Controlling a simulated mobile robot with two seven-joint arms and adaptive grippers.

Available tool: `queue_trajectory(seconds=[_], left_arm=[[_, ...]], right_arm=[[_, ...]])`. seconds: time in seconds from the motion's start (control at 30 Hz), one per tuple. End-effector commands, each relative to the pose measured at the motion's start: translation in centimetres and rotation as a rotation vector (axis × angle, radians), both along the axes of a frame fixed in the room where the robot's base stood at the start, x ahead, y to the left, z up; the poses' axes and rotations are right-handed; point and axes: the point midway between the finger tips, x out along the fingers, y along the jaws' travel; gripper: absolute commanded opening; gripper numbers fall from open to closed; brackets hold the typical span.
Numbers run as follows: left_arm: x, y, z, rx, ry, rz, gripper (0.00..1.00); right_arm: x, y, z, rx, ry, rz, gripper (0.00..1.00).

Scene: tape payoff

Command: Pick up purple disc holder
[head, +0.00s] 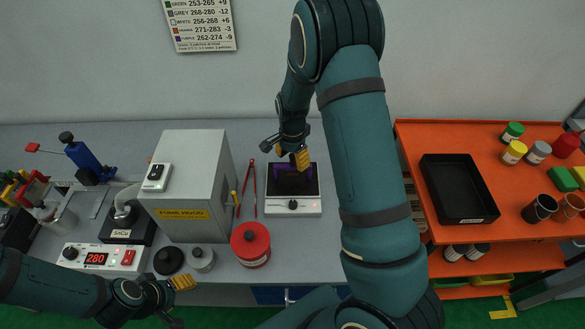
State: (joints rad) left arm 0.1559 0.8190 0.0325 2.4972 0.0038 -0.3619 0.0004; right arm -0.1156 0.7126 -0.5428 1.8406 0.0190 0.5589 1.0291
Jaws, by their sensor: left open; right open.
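A purple piece, seemingly the purple disc holder (282,174), shows on the dark top of a small white device (292,206) at the middle of the bench. It is partly hidden by my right gripper (288,156), and its full shape is unclear. The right gripper is open, pointing down over the back part of the device. I cannot tell whether its fingers touch the purple piece. My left gripper (176,299) is open and empty at the front edge of the bench, left of centre.
A grey fume hood box (205,190), red-handled pliers (254,188) and a red container (250,245) stand left of the device. A control unit reading 280 (100,258) is at front left. An orange shelf (415,150) with a black tray (458,190) and jars is at right.

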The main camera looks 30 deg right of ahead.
Motion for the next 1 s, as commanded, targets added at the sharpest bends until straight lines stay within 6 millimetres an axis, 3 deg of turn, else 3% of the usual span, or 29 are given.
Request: queue_trajectory(seconds=[0.1, 0.37, 0.5, 0.53, 1.0], left_arm=[[0.00, 0.01, -0.04, 0.000, 0.000, 0.000, 0.56], [-0.01, 0.00, -0.03, 0.000, 0.000, 0.000, 0.56], [-0.01, 0.00, -0.03, 0.000, 0.000, 0.000, 0.56], [-0.01, 0.00, -0.03, 0.000, 0.000, 0.000, 0.56], [-0.01, 0.00, -0.03, 0.000, 0.000, 0.000, 0.56]], right_arm=[[-0.01, 0.02, -0.89, 0.000, 0.001, 0.001, 0.58], [0.03, 0.01, -0.97, 0.000, -0.001, 0.000, 0.57], [0.02, 0.00, -0.96, 0.000, -0.001, 0.000, 0.07], [0.02, 0.00, -0.95, 0.000, -0.001, 0.000, 0.00], [0.03, 0.02, -0.89, 0.000, -0.001, 0.001, 0.00]])
